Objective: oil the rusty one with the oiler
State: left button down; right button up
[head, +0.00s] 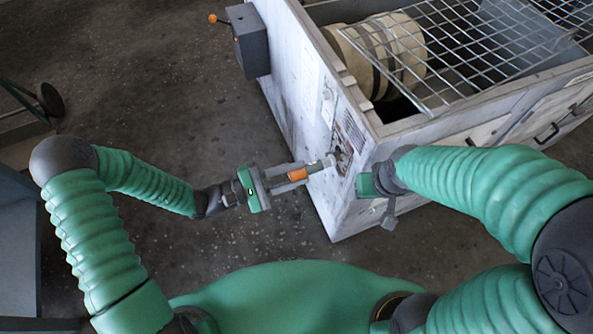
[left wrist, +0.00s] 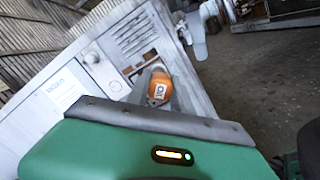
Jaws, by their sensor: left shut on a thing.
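My left gripper (head: 300,170) is shut on the oiler (head: 297,175), which has an orange body. In the left wrist view the oiler (left wrist: 159,86) shows its orange body and a white label. It is held up close in front of the housing's side panel, near a dark opening (head: 343,157) with small parts in it. I cannot tell whether the oiler touches anything there. The opening also shows in the left wrist view (left wrist: 139,72), partly hidden behind the oiler. I cannot make out a rusty part. My right gripper (head: 387,205) is by the housing's near corner, its fingers mostly hidden.
The white, worn housing (head: 305,105) stands at the upper right, with a wire grate (head: 470,45) over cream rolls (head: 405,50). A grey box with an orange-knobbed lever (head: 250,40) juts from its left side. A vent and a knob (left wrist: 91,57) are on the panel.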

pick_arm(q)
jog(key=shift+s+r+p+v, duration=0.15)
jog(key=shift+p+v, duration=0.3)
jog(key=shift+v, duration=1.2)
jog(key=shift+s+r+p+v, duration=0.15)
jog(key=shift+p+v, duration=0.25)
jog(key=shift+v, duration=1.25)
jog(key=shift+r, duration=0.1)
